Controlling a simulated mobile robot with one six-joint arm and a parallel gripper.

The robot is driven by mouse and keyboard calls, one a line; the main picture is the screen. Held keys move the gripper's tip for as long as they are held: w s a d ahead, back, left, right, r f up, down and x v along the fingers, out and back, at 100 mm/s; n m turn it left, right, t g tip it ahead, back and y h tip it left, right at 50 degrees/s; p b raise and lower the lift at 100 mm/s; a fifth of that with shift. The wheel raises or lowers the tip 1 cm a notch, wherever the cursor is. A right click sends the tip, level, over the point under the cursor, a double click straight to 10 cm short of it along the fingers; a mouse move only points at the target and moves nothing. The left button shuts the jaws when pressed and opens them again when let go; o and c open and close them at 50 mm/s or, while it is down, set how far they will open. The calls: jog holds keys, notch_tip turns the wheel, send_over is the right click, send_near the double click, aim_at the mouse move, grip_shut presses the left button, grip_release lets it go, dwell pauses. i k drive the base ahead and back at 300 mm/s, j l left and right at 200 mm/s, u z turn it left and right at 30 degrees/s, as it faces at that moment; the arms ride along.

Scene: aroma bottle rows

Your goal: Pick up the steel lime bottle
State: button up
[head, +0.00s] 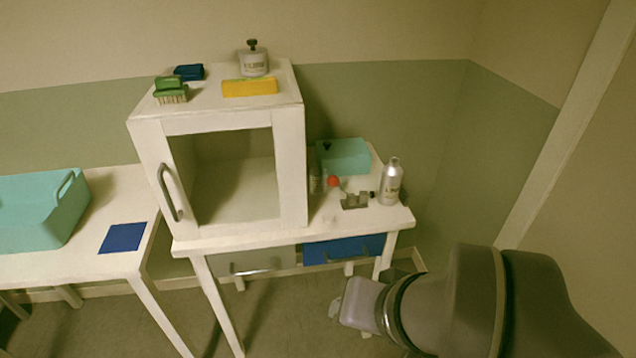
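A silvery steel bottle (391,184) stands upright near the right end of the white table, with a label too small to read. A squat pale bottle (253,65) with a dark stopper stands on top of the white cabinet; its label is not clearly legible either. I cannot tell from the labels which one is lime. My gripper (337,303) is low in front of the table, below the tabletop and apart from both bottles. Its fingers are small and partly hidden by my wrist, so I cannot see whether they are open.
The white cabinet (218,123) has an open front and carries a yellow block (250,87), a green brush (171,91) and a blue item (189,72). Beside the steel bottle are a grey holder (355,201), a red ball (333,181) and a teal bin (344,156).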

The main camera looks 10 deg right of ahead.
aim_at(391, 178)
jog(key=i+j+z, duration=0.2)
jog(key=z, duration=0.25)
jog(key=i+j+z, duration=0.15)
jog(key=z, duration=0.25)
jog(key=i+j+z, duration=0.1)
jog(key=j+z, duration=0.35)
jog(key=i+j+z, duration=0.1)
jog(key=j+z, duration=0.2)
jog(key=z, duration=0.15)
